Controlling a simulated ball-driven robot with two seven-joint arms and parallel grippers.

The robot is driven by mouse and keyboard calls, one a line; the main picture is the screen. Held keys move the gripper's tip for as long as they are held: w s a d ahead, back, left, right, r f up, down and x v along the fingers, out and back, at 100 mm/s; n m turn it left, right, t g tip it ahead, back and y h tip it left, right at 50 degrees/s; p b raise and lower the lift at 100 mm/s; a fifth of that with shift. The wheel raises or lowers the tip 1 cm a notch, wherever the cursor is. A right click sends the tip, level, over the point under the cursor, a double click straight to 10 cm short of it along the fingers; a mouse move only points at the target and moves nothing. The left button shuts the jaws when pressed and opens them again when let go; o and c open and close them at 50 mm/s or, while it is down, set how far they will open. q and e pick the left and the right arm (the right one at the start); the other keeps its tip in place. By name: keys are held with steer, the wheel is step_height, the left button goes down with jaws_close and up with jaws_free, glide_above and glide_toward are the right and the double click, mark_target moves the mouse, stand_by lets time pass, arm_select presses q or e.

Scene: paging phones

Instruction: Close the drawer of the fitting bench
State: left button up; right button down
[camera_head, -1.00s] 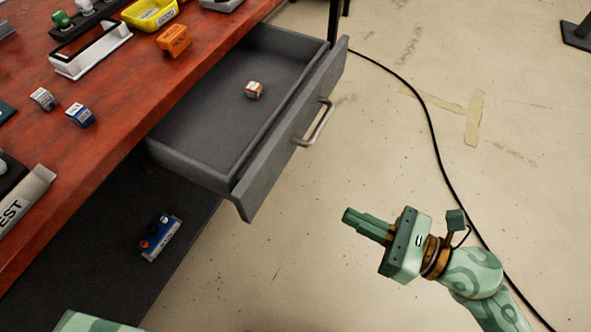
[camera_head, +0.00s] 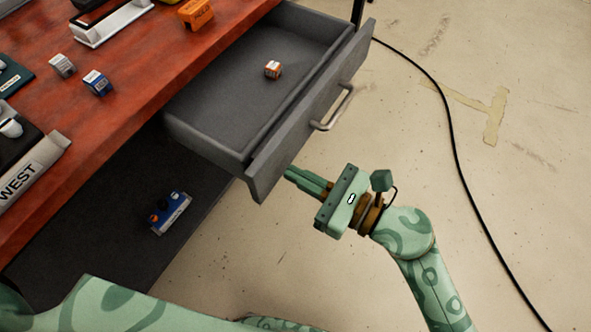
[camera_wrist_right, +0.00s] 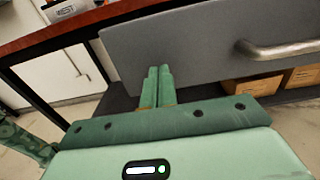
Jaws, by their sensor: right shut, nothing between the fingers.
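The grey drawer (camera_head: 215,128) of the fitting bench (camera_head: 150,85) is pulled out from under the red-brown top. A small orange and white box (camera_head: 272,69) lies in it. Its front panel (camera_head: 270,172) carries a metal bar handle (camera_head: 333,108), which also shows in the right wrist view (camera_wrist_right: 280,50). My right gripper (camera_head: 290,174) is shut and empty, its fingertips pointing at the near end of the front panel. In the right wrist view the fingertips (camera_wrist_right: 159,70) overlap the panel's lower edge; I cannot tell whether they touch. My left gripper is not in view.
Small boxes (camera_head: 97,82), an orange block (camera_head: 195,13) and a WEST-labelled piece (camera_head: 33,172) lie on the bench top. A blue item (camera_head: 170,213) lies on the lower shelf. A black cable (camera_head: 450,140) crosses the otherwise open floor at right.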

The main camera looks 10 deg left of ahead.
steer(key=shift+w+a, duration=0.15)
steer(key=shift+a, duration=0.4)
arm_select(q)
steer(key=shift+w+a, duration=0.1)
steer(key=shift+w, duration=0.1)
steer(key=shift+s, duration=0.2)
arm_select(e)
steer(key=shift+a, duration=0.1)
